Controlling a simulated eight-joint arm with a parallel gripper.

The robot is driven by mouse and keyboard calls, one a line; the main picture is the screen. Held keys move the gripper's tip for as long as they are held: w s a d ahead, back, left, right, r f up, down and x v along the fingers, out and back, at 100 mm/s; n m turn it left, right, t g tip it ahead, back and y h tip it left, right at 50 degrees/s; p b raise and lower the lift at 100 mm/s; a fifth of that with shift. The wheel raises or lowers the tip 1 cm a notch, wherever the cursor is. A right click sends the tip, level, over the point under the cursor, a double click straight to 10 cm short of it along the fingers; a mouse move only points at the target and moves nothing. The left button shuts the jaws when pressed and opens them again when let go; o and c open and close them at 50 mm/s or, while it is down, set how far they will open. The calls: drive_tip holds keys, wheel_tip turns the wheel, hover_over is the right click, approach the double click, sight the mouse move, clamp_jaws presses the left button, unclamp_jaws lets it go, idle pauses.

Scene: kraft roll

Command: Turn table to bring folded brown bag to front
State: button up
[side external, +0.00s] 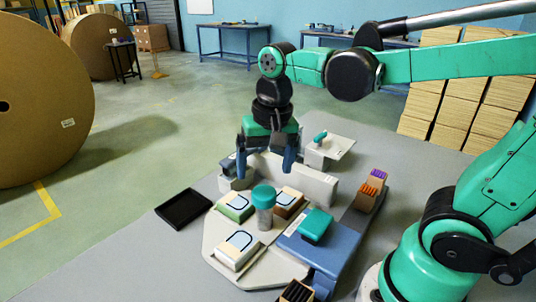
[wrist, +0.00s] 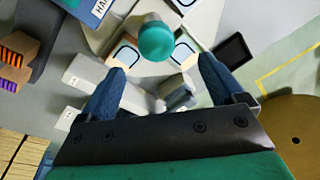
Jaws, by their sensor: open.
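A light grey turntable (side external: 215,243) has a central grey post with a round teal knob (side external: 263,193). The knob also shows in the wrist view (wrist: 156,40). Around the post sit a brown-sided pad (side external: 290,205), a green-sided pad (side external: 235,207) and a tan pad (side external: 239,250), each with a pale top and blue outline. The brown-sided one may be the folded brown bag, but I cannot tell for certain. My gripper (side external: 265,174) is open and empty, its blue fingers pointing down above and behind the knob. In the wrist view the fingers (wrist: 162,68) are spread apart, short of the knob.
A low light grey wall block (side external: 305,182) stands behind the turntable. A blue stand with a teal block (side external: 317,226) is at its right. A black tray (side external: 183,208) lies left. A brown holder with orange and purple items (side external: 371,190) stands farther right.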

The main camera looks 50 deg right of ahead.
sight(264, 191)
drive_tip(key=shift+w+m+g, duration=0.2)
drive_tip(key=shift+m+g, duration=0.5)
drive_tip(key=shift+m, duration=0.2)
drive_tip(key=shift+f, duration=2.7)
clamp_jaws()
